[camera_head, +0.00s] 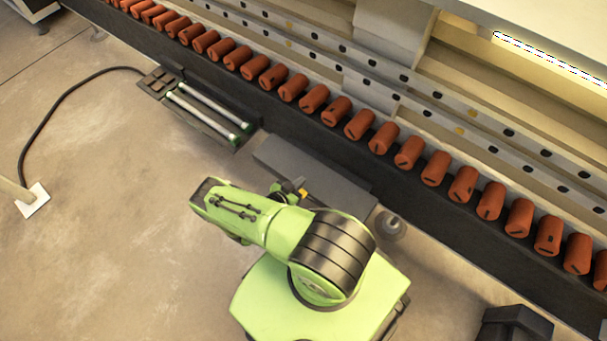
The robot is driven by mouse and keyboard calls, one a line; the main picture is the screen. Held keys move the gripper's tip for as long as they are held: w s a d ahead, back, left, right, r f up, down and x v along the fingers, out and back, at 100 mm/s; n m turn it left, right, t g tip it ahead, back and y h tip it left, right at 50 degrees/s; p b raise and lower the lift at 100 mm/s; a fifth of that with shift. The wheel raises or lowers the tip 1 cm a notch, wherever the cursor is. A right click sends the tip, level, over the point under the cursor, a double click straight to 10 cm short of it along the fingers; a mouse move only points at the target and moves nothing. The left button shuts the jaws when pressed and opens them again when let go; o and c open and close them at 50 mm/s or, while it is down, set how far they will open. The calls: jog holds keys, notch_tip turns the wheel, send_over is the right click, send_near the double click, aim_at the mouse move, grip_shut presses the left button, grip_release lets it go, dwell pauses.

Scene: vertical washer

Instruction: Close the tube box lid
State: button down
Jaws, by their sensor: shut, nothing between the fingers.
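An open dark box (212,116) holds two pale tubes (207,108) with green ends. It lies left of centre, along the foot of the machine. A flat dark-grey panel (318,172) lies to its lower right, in line with it. I cannot tell whether this panel is a lid or a separate closed box. My gripper (302,191), small and dark with a yellow part, is at the panel's near edge, partly hidden by my green arm. It is shut and empty. I cannot tell whether it touches the panel.
The long machine (420,215) with a row of orange-brown cylinders (336,110) runs diagonally behind the boxes. A black cable (52,108) runs over the floor at left. A round metal piece (391,224) stands beside my arm. The floor at left (100,230) is mostly clear.

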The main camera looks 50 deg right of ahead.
jog(key=shift+c, duration=1)
grip_release()
jog(key=shift+d+r, duration=0.25)
jog(key=shift+r, duration=0.05)
jog(key=p+v, duration=0.4)
jog(key=v, duration=1.1)
jog(key=shift+a+r, duration=0.15)
jog(key=shift+a, duration=0.2)
